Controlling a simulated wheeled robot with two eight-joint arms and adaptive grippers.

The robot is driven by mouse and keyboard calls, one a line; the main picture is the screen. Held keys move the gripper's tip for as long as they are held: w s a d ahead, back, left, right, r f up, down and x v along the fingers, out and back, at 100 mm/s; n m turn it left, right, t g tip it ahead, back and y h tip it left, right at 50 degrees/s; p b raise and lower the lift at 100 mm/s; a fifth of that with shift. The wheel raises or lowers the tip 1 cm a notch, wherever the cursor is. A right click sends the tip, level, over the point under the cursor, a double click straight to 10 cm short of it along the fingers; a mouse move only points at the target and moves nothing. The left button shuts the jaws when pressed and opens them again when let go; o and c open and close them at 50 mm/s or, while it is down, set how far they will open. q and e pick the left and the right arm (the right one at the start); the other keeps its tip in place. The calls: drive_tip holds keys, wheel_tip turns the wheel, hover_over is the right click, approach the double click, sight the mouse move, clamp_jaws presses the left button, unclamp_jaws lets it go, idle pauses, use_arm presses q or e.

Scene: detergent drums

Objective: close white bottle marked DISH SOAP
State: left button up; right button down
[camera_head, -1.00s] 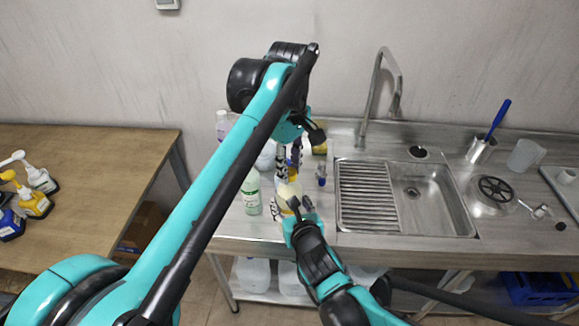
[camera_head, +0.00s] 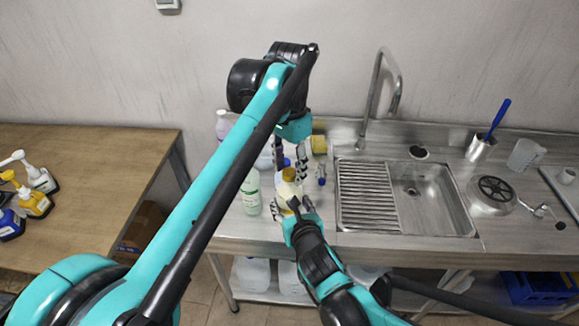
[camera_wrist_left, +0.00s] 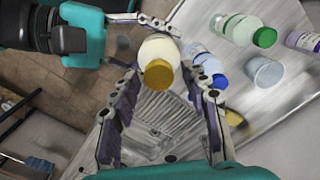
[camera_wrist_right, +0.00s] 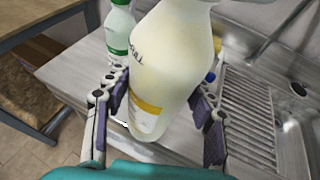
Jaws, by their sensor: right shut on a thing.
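The white bottle (camera_head: 289,191) has a yellow cap (camera_head: 288,174) sitting on its top. It stands near the counter's front edge, slightly tilted in the right wrist view (camera_wrist_right: 170,65), where its cap is out of frame and its lettering is not fully readable. My right gripper (camera_head: 291,206) is shut around the bottle's body. My left gripper (camera_head: 291,160) is open above and behind the cap, its fingers pointing down. In the left wrist view the yellow cap (camera_wrist_left: 158,75) lies between the two fingers, with visible gaps to both. Whether the cap is fully tight cannot be told.
A green bottle (camera_head: 251,191) stands left of the white one. A blue-capped bottle (camera_wrist_left: 203,62) and a cup (camera_wrist_left: 265,72) are close by. A sink (camera_head: 410,195) with a tall faucet (camera_head: 378,95) lies to the right. Pump bottles (camera_head: 36,202) stand on the wooden table.

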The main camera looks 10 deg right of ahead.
use_arm(q)
drive_tip(key=shift+r, duration=2.25)
drive_tip(key=shift+c, duration=0.3)
drive_tip(key=n, duration=0.1)
drive_tip(key=r+n, duration=0.1)
drive_tip(key=n, duration=0.1)
drive_tip(key=shift+r+n, duration=0.3)
drive_tip(key=r+n, duration=0.1)
drive_tip(key=n, duration=0.1)
drive_tip(key=r+n, duration=0.1)
drive_tip(key=n, duration=0.1)
drive_tip(key=shift+n, duration=0.3)
